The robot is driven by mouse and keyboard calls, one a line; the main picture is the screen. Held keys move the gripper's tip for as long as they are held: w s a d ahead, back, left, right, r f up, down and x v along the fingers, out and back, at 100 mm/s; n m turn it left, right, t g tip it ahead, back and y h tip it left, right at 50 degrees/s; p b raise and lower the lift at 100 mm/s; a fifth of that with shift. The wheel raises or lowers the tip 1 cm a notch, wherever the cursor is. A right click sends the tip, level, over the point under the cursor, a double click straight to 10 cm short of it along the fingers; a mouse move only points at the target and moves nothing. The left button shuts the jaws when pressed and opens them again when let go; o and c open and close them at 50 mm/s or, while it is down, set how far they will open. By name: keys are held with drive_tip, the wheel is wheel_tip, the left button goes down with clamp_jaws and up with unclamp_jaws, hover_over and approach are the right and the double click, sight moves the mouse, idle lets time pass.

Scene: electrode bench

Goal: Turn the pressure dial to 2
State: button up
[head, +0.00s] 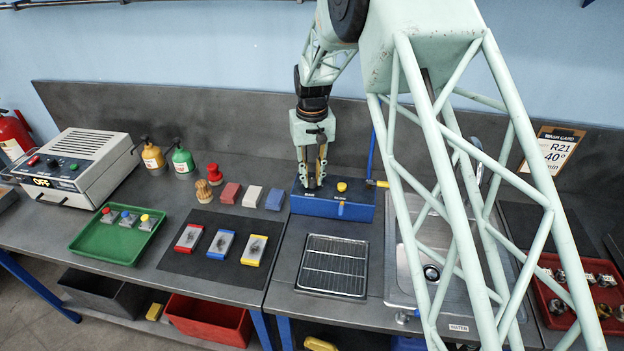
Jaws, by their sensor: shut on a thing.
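The blue control box (330,208) stands at the back of the bench, behind the wire rack. My gripper (313,187) points down at the left part of its top, its fingers shut on what appears to be the pressure dial. The dial is hidden by the fingers, so its pointer and numbers cannot be read. A yellow knob (342,187) stands on the box top just right of my gripper, apart from it.
A blue upright with a yellow handle (378,183) stands right of the box. The metal wire rack (334,264) lies in front. Left are colored blocks (252,196), a black mat (178,262) and a green tray (88,240). A sink (405,287) is right.

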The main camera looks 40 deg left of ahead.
sight(312, 180)
drive_tip(key=shift+m, duration=1)
drive_tip(key=o, duration=0.9)
drive_tip(key=shift+c, duration=0.2)
drive_tip(key=shift+r, duration=0.15)
wheel_tip(312, 180, up, 12)
idle(0.6)
